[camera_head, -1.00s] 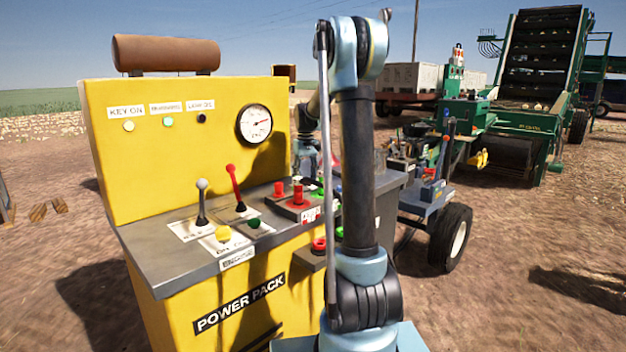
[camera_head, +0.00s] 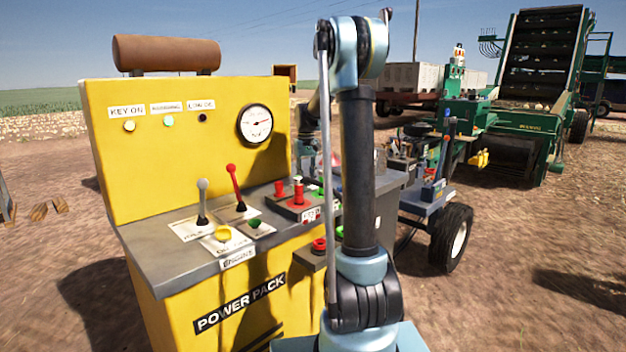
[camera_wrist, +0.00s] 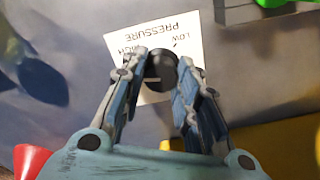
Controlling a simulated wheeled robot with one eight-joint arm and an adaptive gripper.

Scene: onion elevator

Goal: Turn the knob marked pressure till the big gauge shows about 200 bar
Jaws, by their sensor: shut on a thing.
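The black pressure knob (camera_wrist: 160,68) stands on a white label marked PRESSURE (camera_wrist: 178,28), with LOW and HIGH on it, in the wrist view. My gripper (camera_wrist: 160,84) is shut on the knob, one finger on each side. The big round gauge (camera_head: 255,124) is on the yellow panel (camera_head: 190,165) in the head view. Its needle points to the right and slightly up; the figures are too small to read. In the head view my arm hides the knob and my gripper.
The power pack's grey console (camera_head: 165,250) carries a grey-knobbed lever (camera_head: 202,203), a red lever (camera_head: 235,187) and several coloured buttons. A red cone-shaped thing (camera_wrist: 32,158) and a green one (camera_wrist: 270,3) lie near my gripper. A trailer wheel (camera_head: 455,240) stands to the right.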

